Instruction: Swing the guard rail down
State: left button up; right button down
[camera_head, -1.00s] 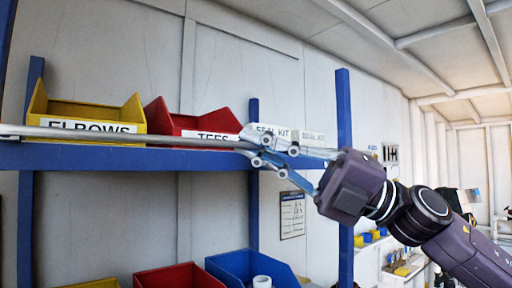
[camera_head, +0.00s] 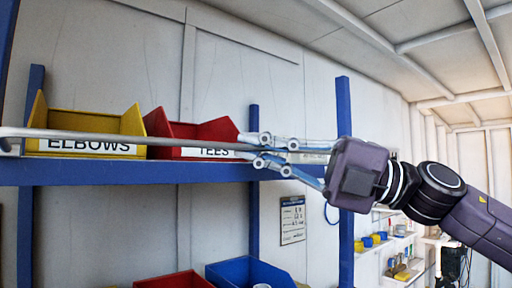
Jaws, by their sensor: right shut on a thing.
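The guard rail (camera_head: 120,137) is a thin grey metal bar that runs almost level from the left edge, where it bends near its left end. It passes in front of the yellow and red bins on the blue shelf. My right gripper (camera_head: 252,150) has its pale blue fingers shut on the rail's right end, in front of the red bin's right side. The exact contact is small and partly hidden by the fingers. My left gripper is not in view.
The blue shelf (camera_head: 150,173) carries a yellow bin labelled ELBOWS (camera_head: 92,122) and a red bin labelled TEES (camera_head: 200,131). A blue post (camera_head: 344,110) stands behind my right gripper. A lower blue bin (camera_head: 240,272) and red bin (camera_head: 175,281) show at the bottom.

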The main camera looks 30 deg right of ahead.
jog(key=shift+r+m+h, duration=0.25)
jog(key=shift+m+h, duration=0.05)
dwell(0.4)
jog(key=c, duration=2.1)
grip_release()
jog(key=shift+d, duration=0.1)
